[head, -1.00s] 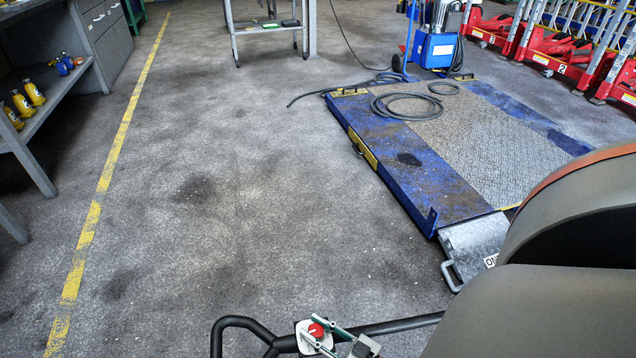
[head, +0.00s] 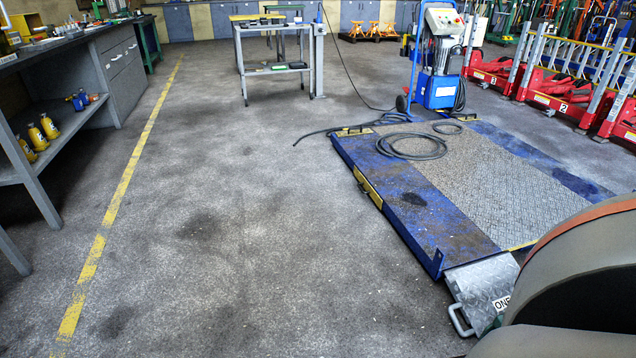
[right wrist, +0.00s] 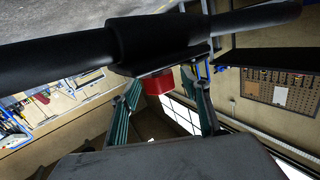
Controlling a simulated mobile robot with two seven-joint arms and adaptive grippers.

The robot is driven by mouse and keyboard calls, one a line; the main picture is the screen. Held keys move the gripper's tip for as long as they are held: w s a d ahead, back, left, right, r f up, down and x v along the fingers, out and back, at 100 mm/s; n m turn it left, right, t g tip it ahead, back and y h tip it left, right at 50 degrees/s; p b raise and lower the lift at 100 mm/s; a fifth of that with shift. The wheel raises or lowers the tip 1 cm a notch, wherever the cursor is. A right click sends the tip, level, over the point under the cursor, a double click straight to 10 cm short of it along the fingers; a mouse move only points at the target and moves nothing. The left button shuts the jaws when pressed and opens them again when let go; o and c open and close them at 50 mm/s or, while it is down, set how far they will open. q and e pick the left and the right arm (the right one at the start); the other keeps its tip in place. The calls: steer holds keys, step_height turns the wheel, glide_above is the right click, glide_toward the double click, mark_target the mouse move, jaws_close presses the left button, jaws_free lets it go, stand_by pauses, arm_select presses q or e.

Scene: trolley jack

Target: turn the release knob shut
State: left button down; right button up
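The red release knob (right wrist: 158,82) shows in the right wrist view, under a black bar of the jack handle (right wrist: 160,40). My right gripper (right wrist: 161,86) has its two green-padded fingers spread, one on each side of the knob. The fingertips reach about knob height, and a gap shows between the knob and each finger. The knob's turned position cannot be told.
A blue platform lift (head: 400,205) with a coiled hose (head: 410,147) lies to the right, its metal ramp (head: 480,290) towards me. A workbench (head: 85,65) stands left, a grey trolley (head: 272,62) at the back. Floor between them is clear.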

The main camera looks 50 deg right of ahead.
steer(key=s, duration=1.2)
steer(key=shift+r, duration=0.35)
steer(key=shift+w, duration=0.15)
